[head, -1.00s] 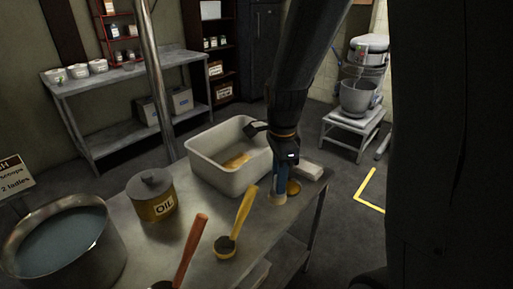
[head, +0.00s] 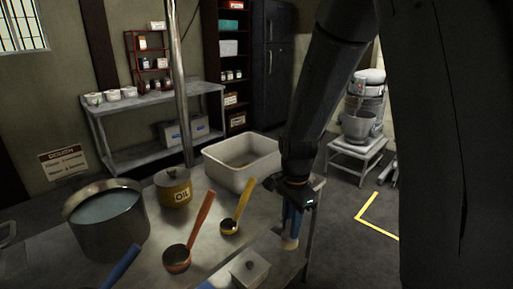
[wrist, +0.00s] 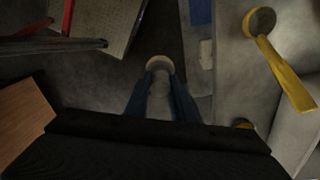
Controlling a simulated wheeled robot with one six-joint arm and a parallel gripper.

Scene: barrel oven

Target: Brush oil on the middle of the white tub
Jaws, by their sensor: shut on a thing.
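The white tub (head: 228,178) stands on the metal table, open at the top, with a tan patch (head: 240,163) on its floor. My gripper (head: 291,222) is right of and in front of the tub, near the table's right edge, pointing down. Its blue fingers are shut on a brush with a pale round end (head: 290,243). In the wrist view this end (wrist: 159,65) shows between the fingers (wrist: 161,92). The brush is outside the tub; its height above the table is unclear.
A yellow ladle (head: 236,212) and a red ladle (head: 190,238) lie in front of the tub. A large pot of liquid (head: 108,225) stands at left. A small lidded box (head: 249,270) is at the near edge. Table surface between them is partly clear.

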